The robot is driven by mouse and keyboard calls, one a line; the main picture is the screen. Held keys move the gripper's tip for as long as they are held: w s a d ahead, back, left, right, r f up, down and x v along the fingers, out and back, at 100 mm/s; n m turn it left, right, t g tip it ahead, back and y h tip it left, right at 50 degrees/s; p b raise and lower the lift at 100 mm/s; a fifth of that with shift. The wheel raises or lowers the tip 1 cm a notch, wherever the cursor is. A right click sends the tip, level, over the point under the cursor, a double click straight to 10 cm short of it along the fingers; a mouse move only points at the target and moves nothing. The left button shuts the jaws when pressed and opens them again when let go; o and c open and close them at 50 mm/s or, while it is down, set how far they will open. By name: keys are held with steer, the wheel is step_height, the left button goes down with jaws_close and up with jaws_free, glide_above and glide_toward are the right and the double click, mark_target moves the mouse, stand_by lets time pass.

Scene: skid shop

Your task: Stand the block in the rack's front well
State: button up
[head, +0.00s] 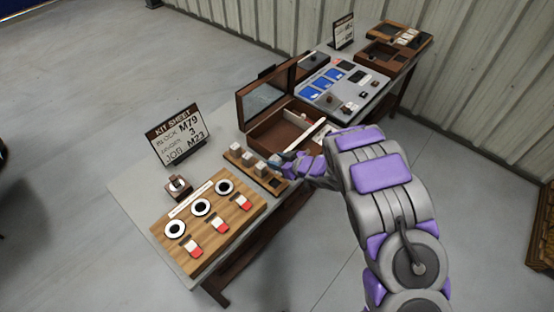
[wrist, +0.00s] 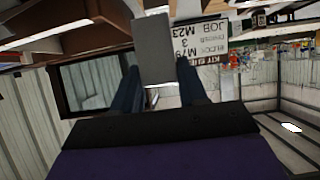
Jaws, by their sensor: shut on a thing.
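My gripper (wrist: 158,85) is shut on a grey block (wrist: 152,45), which sits between its two dark fingers in the wrist view. In the head view my gripper (head: 282,161) is at the right side of a narrow wooden rack (head: 277,187), and the block between its fingers is too small to make out surely. Several small grey-brown blocks (head: 248,158) stand in a row on the rack. Its near right end looks bare. The wells are too small to tell apart, and I cannot tell whether the held block touches the rack.
A kit sheet sign (head: 175,135) stands left of the rack. A wooden board (head: 240,215) with black-and-white rings and red-and-white pieces lies in front. An open brown case (head: 258,137) with a raised lid stands just behind the rack. A grey panel (head: 375,98) lies farther back.

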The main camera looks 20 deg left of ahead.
steer(key=shift+s+a+f, duration=0.15)
step_height(320, 180, down, 6)
steer(key=b, duration=0.4)
steer(key=shift+r+b, duration=0.2)
steer(key=shift+b, duration=0.2)
steer(key=shift+f, duration=1.05)
steer(key=shift+r, duration=0.15)
steer(key=shift+f+p, duration=0.3)
steer(key=shift+p, duration=0.1)
stand_by(0.4)
steer(key=shift+p, duration=0.35)
stand_by(0.3)
steer(key=shift+f, duration=0.7)
stand_by(0.8)
steer(key=o, duration=1.7)
